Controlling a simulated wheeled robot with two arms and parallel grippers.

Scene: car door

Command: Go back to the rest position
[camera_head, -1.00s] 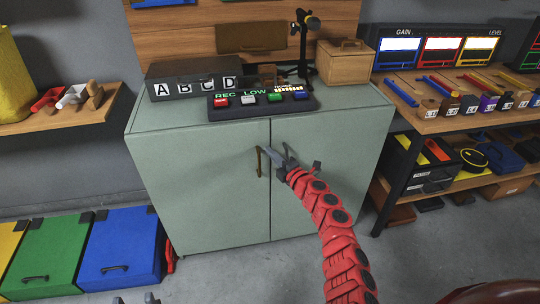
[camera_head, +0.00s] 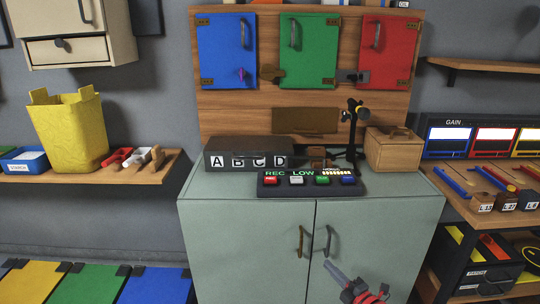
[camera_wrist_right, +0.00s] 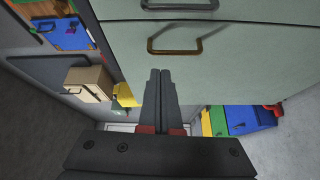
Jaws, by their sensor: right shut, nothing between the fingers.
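My right gripper (camera_head: 332,270) is at the bottom of the head view, in front of the right door of the grey-green cabinet (camera_head: 245,240). Its fingers are shut together and empty, as the right wrist view shows (camera_wrist_right: 160,75). In the head view they appear just below the two door handles, a brown one (camera_head: 301,241) and a darker one (camera_head: 327,241). In the wrist view the handles (camera_wrist_right: 175,50) show beyond the fingertips, apart from them. Both cabinet doors look closed. Most of my right arm is out of the head view. My left gripper is not in view.
A button panel (camera_head: 310,184), an ABCD box (camera_head: 248,153), a microphone stand (camera_head: 352,130) and a wooden box (camera_head: 394,150) stand on the cabinet. A shelf with a yellow bin (camera_head: 68,130) is at left. A tool bench (camera_head: 450,188) is at right.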

